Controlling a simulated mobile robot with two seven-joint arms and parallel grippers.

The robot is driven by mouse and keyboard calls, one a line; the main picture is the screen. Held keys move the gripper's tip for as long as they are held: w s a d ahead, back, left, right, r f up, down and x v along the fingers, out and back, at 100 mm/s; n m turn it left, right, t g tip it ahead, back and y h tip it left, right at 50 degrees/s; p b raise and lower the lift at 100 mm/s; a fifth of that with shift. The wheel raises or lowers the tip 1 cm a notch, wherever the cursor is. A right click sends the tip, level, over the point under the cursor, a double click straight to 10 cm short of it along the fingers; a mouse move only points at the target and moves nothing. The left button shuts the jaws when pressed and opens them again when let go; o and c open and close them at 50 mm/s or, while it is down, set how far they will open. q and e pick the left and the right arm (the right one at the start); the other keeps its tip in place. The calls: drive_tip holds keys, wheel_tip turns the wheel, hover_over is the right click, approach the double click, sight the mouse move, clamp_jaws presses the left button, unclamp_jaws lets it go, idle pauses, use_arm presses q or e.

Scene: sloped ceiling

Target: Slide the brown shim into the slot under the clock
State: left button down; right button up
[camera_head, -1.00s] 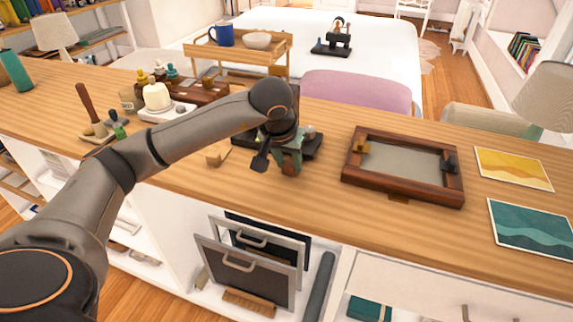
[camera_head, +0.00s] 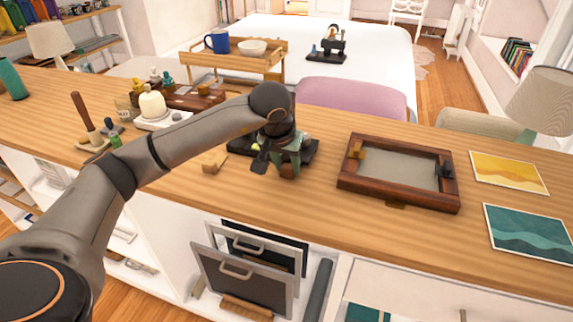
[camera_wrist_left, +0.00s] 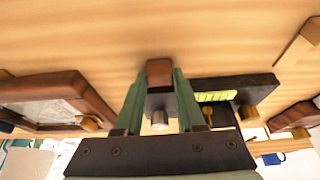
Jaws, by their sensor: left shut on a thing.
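The brown shim (camera_wrist_left: 159,72) is a small block between the green fingertips of my left gripper (camera_wrist_left: 160,90), which is shut on it. In the head view the left gripper (camera_head: 286,166) is over the wooden counter, in front of a low black base (camera_head: 242,147); the shim shows just below the fingers. The base also shows in the wrist view (camera_wrist_left: 262,88), with a yellow-green strip, a brass knob and a silvery knob. The gripper partly covers it. I make out no clock face and no slot. My right gripper is not in view.
A dark wooden frame-like tray (camera_head: 360,190) lies to the right. A candle (camera_head: 152,106) and bottles stand farther left. Bare counter lies between base and tray.

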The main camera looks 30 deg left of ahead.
use_arm(q)
drive_tip(key=shift+w+a, duration=0.25)
drive_tip(key=shift+w, duration=0.9)
drive_tip(key=shift+c, duration=2.3)
unclamp_jaws()
drive_tip(key=shift+r, duration=0.1)
drive_tip(key=shift+a, duration=0.15)
drive_tip(key=shift+a, duration=0.1)
drive_tip(key=v, duration=0.8)
drive_tip(key=p+v, duration=0.1)
drive_tip(key=v, duration=0.3)
drive_tip(key=shift+s+d+r, duration=0.15)
drive_tip(key=shift+d+r, duration=0.05)
drive_tip(key=shift+d, duration=0.2)
